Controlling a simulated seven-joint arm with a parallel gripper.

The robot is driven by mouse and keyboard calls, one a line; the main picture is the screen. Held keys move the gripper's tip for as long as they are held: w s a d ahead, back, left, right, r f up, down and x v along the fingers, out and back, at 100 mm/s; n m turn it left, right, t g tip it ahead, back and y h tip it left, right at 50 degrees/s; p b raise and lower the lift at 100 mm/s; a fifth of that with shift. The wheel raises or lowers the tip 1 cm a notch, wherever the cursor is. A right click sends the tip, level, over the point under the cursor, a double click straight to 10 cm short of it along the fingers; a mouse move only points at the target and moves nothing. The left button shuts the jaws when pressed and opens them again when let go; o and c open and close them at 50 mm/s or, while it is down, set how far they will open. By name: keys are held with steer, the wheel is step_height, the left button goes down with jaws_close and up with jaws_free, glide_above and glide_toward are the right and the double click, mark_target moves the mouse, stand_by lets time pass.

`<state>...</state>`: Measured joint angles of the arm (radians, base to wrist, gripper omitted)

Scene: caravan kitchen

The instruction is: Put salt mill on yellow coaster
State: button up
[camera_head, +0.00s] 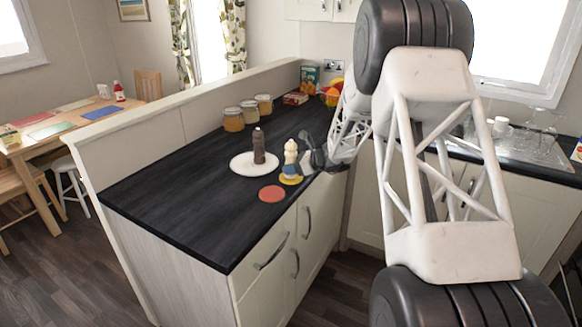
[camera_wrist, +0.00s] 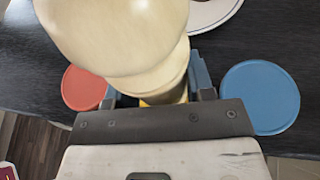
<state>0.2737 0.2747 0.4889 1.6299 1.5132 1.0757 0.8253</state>
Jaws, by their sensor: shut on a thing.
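The cream salt mill (camera_head: 290,160) is upright at the yellow coaster (camera_head: 291,181) on the dark counter. My gripper (camera_head: 308,160) is shut on the mill from the right side. In the wrist view the mill (camera_wrist: 120,35) fills the upper middle, between the fingers (camera_wrist: 155,90). Only a sliver of yellow shows below it there, and the mill hides the rest of the coaster. I cannot tell whether the mill's base touches the coaster or is just above it.
A dark brown mill (camera_head: 259,147) stands on a white plate (camera_head: 240,165) to the left. A red coaster (camera_head: 272,194) lies in front, and a blue coaster (camera_wrist: 260,97) is on the other side. Several jars (camera_head: 233,120) stand farther back. The counter's front left is clear.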

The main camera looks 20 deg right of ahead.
steer(key=shift+f, duration=0.1)
steer(key=o, duration=1)
steer(key=shift+d+r, duration=0.15)
steer(key=shift+r, duration=0.05)
steer(key=v, duration=1.1)
steer(key=shift+s+d+r, duration=0.15)
steer(key=shift+s+d, duration=0.05)
steer(key=shift+d, duration=0.1)
